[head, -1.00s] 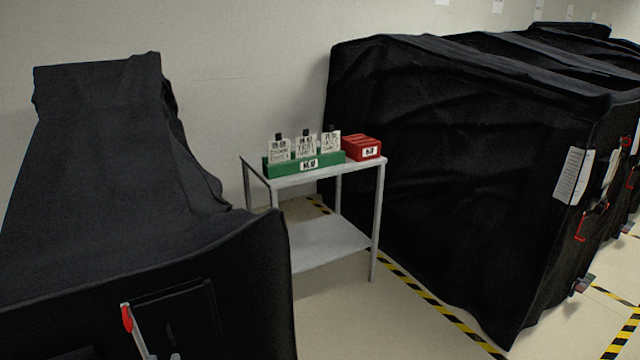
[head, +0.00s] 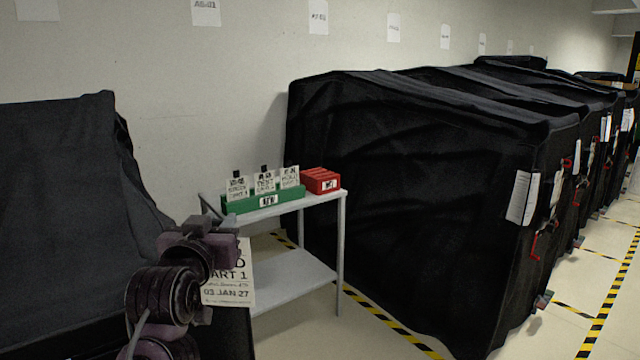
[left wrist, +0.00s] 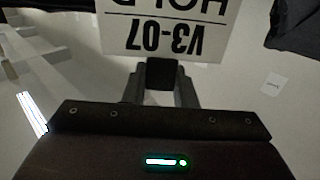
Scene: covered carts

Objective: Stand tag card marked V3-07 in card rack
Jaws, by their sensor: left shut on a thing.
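My left gripper (head: 232,252) is shut on a white tag card (head: 229,285), held in front of the small cart. In the left wrist view the gripper (left wrist: 160,72) grips the card (left wrist: 165,35) at its edge, and the card reads V3-07 and HOLD upside down. In the head view its lower lines include 03 JAN 27; the arm hides its upper left part. A green rack (head: 232,208) on the cart holds three upright white cards (head: 264,183). A red slotted block (head: 320,181) sits right of it. My right gripper is out of view.
The grey two-shelf cart (head: 300,278) stands between black-covered carts on the left (head: 60,190) and right (head: 400,190). Its lower shelf is empty where visible. Yellow-black tape (head: 390,325) marks the floor. The top shelf's front edge is narrow.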

